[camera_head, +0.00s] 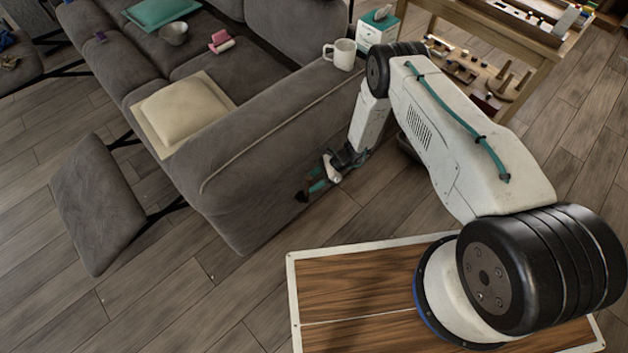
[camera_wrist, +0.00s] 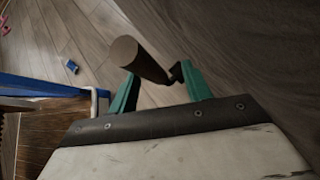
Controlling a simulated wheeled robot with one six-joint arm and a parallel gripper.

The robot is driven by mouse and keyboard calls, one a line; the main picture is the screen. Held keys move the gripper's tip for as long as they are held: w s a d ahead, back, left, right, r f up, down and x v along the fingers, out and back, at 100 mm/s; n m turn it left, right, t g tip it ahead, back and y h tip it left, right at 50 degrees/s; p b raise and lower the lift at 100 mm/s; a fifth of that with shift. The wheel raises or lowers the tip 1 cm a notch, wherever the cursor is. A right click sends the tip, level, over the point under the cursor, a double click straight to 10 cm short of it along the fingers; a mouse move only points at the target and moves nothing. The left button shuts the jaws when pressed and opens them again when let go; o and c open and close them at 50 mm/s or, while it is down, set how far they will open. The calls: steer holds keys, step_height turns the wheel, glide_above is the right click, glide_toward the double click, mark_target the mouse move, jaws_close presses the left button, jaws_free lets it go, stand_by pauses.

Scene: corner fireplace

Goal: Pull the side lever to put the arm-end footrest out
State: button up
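The grey sofa's arm (camera_head: 290,135) faces my arm. The side lever (camera_head: 301,196) shows as a small dark piece low on the arm's outer side. In the wrist view its dark rounded handle (camera_wrist: 140,60) and thin crank lie at the mouth of my gripper (camera_wrist: 160,75). My gripper's teal fingers are spread, with visible space beside the handle; I cannot tell whether either finger touches it. My gripper (camera_head: 320,180) is beside the sofa arm in the head view. The arm-end footrest (camera_head: 97,203) is a grey panel standing out from the sofa front on dark struts, tilted.
A white mug (camera_head: 340,53) stands on the sofa arm. A cream cushion (camera_head: 185,112), a bowl (camera_head: 173,33) and pink items (camera_head: 221,41) lie on the seats. Floor left of my base is clear.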

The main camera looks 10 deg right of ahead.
steer(key=shift+w, duration=0.15)
steer(key=v, duration=0.7)
steer(key=shift+d+r, duration=0.25)
steer(key=shift+d, duration=0.05)
